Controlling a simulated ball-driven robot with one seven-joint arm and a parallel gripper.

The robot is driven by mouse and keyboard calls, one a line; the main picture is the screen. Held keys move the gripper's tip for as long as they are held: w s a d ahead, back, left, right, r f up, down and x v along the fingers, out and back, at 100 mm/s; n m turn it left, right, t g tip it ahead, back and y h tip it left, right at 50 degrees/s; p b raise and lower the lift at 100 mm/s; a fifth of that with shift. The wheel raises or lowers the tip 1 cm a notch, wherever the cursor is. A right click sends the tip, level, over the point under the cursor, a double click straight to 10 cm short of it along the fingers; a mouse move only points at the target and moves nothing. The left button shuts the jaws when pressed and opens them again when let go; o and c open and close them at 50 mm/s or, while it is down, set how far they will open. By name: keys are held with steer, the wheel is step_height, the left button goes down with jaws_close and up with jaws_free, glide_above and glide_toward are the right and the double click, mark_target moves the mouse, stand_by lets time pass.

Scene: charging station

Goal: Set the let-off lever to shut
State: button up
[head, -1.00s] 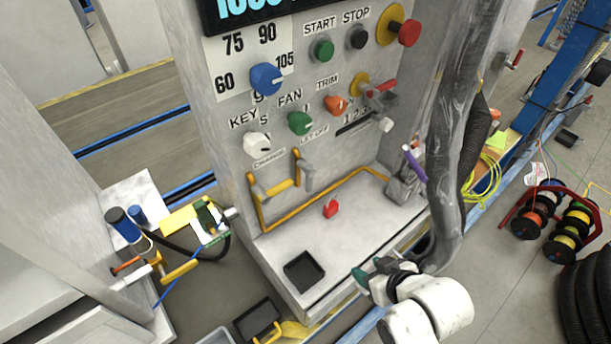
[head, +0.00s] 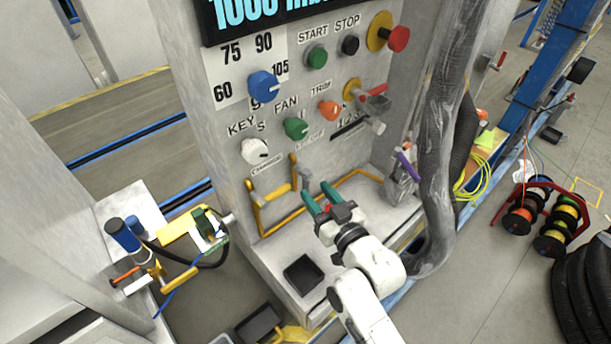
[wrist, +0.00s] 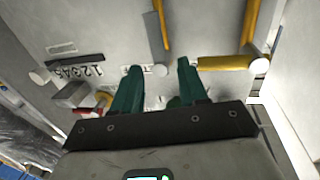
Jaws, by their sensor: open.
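The let-off label (head: 310,143) is on the pale panel, below the fan and trim knobs. Under it is a small lever with a yellow bar and a grey end (head: 306,180); its exact setting is hard to tell. In the wrist view a yellow and grey bar (wrist: 160,25), apparently this lever, stands beyond the fingers. My gripper (head: 317,193) has green fingers, spread and empty, just below and right of the lever and pointing at the panel. My gripper also shows in the wrist view (wrist: 160,68). I see no contact with the lever.
A yellow rail (head: 347,181) runs along the panel's foot, and a yellow handle (head: 270,192) is left of the lever. A black tray (head: 303,274) lies on the ledge. A thick grey hose (head: 440,150) hangs at the right. A red piece is partly hidden by my gripper.

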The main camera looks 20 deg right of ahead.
mark_target(308, 181)
steer(key=w, duration=0.4)
steer(key=w+p, duration=0.1)
steer(key=w, duration=0.1)
steer(key=shift+a, duration=0.3)
jaws_close()
